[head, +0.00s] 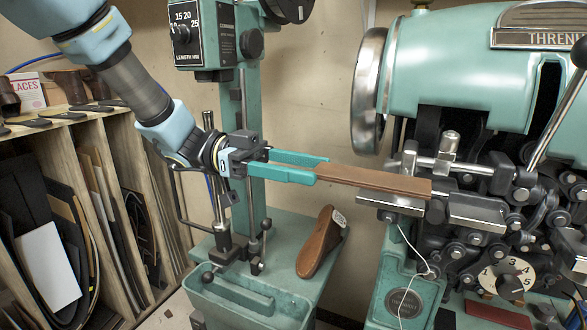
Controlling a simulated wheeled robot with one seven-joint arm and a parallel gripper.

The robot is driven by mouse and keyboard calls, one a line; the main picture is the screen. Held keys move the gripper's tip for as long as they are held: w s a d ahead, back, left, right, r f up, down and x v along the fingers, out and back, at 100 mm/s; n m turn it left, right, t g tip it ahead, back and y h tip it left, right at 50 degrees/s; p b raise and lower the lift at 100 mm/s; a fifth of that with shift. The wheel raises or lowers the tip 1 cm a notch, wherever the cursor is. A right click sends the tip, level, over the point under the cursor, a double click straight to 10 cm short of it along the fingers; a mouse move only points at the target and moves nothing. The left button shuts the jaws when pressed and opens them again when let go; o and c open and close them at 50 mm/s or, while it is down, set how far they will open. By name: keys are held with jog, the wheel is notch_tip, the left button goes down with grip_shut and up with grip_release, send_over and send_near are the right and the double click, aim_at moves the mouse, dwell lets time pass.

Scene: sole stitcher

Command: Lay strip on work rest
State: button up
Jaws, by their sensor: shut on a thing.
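A long brown strip (385,181) runs level from my gripper toward the right. My gripper (305,167) has teal fingers and is shut on the strip's left end. The strip's right part is over a flat metal work rest (392,203) on the front of the teal stitching machine (455,60). I cannot tell whether the strip touches the rest or hovers just above it. The strip covers part of the rest's top.
A white thread (408,240) hangs below the rest. Metal linkages and a numbered dial (507,280) crowd the right. A wooden rack (125,165) with upright sheets is at left.

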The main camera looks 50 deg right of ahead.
jog(key=shift+s+d+f+b, duration=0.35)
jog(key=shift+s+d+f, duration=0.3)
jog(key=shift+s, duration=0.2)
jog(key=shift+s+d+f+b, duration=0.35)
jog(key=shift+s+d+f, duration=0.2)
jog(key=shift+s+d, duration=0.25)
jog(key=shift+a, duration=0.1)
jog(key=o, duration=1.2)
jog(key=shift+w, duration=0.15)
jog(key=shift+p+v, duration=0.5)
jog(key=shift+v, duration=1.35)
jog(key=shift+o, duration=0.5)
jog(key=shift+a, duration=0.1)
